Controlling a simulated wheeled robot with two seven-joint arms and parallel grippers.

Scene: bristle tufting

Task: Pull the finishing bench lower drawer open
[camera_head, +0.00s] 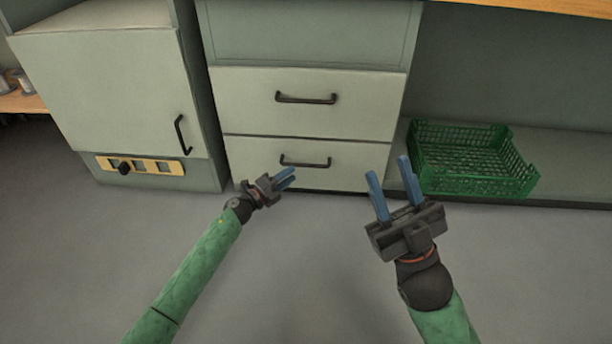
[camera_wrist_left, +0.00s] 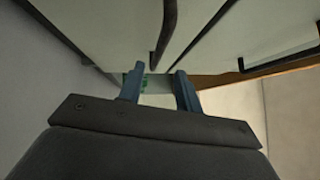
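The finishing bench lower drawer (camera_head: 250,153) has a pale front that looks flush with the drawer above it. Its dark bar handle (camera_head: 305,163) runs level across the front. My left gripper (camera_head: 287,178) is just below and left of this handle in the head view. In the left wrist view its blue fingers (camera_wrist_left: 159,88) are apart with nothing between them, and a dark handle bar (camera_wrist_left: 165,32) lies beyond the fingertips. I cannot tell whether they touch. My right gripper (camera_head: 391,178) is open and empty, to the right of the drawer handle.
The upper drawer (camera_head: 240,100) has a similar handle (camera_head: 306,98). A green crate (camera_head: 480,185) sits on a low shelf at right. A cabinet (camera_head: 110,90) with a handle and a yellow control panel (camera_head: 148,166) stands at left. The grey floor in front is clear.

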